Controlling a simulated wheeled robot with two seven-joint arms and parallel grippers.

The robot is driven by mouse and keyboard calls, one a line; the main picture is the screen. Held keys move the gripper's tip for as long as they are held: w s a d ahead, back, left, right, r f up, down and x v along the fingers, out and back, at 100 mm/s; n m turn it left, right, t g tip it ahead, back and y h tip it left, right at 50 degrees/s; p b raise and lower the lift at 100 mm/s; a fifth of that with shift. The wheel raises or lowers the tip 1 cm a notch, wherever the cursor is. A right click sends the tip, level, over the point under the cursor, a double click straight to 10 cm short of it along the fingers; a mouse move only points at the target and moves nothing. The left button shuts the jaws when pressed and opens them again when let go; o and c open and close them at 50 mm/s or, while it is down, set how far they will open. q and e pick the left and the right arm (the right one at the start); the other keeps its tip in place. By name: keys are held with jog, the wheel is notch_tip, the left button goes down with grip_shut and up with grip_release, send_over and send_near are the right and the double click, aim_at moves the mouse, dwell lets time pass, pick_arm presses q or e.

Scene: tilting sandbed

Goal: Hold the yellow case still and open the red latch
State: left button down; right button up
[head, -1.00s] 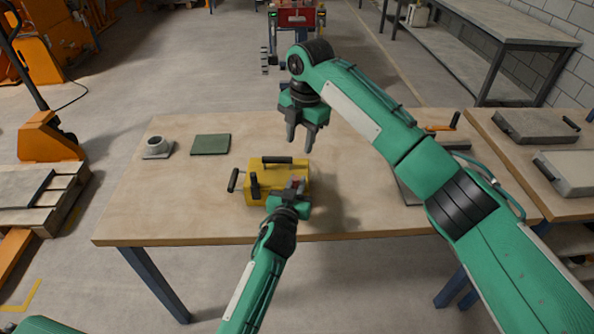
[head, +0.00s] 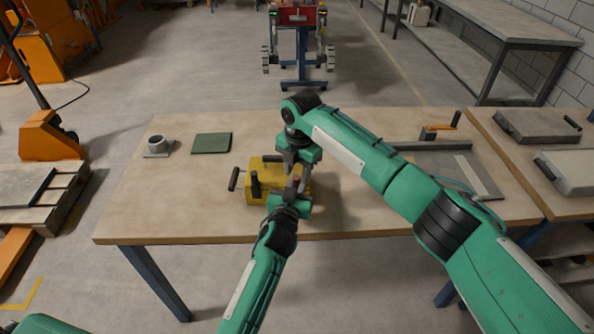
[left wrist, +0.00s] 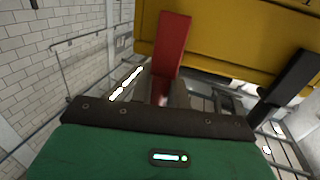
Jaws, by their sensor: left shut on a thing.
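The yellow case (head: 264,190) sits on the wooden table near its front edge, partly covered by my arms. A red latch (left wrist: 171,45) runs down the case's face in the left wrist view. My left gripper (head: 294,188) is at the front right of the case. In the left wrist view its jaws (left wrist: 168,95) are shut on the lower end of the red latch. A black latch (left wrist: 291,82) hangs to the right. My right gripper (head: 290,165) is low over the top of the case. Its fingertips are hard to make out, so I cannot tell whether it touches the case.
A grey cup-like part (head: 157,147) and a green plate (head: 211,143) lie at the back left of the table. A grey tray (head: 484,180) with an orange-handled tool (head: 440,128) is at the right. The table's left front is clear.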

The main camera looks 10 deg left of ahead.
jog(key=shift+f, duration=0.1)
grip_shut()
jog(key=shift+s, duration=0.1)
jog(key=shift+s+d+f+t, duration=0.1)
jog(key=shift+s+f+t, duration=0.1)
jog(key=shift+s+t, duration=0.5)
jog(key=shift+s, duration=0.15)
grip_release()
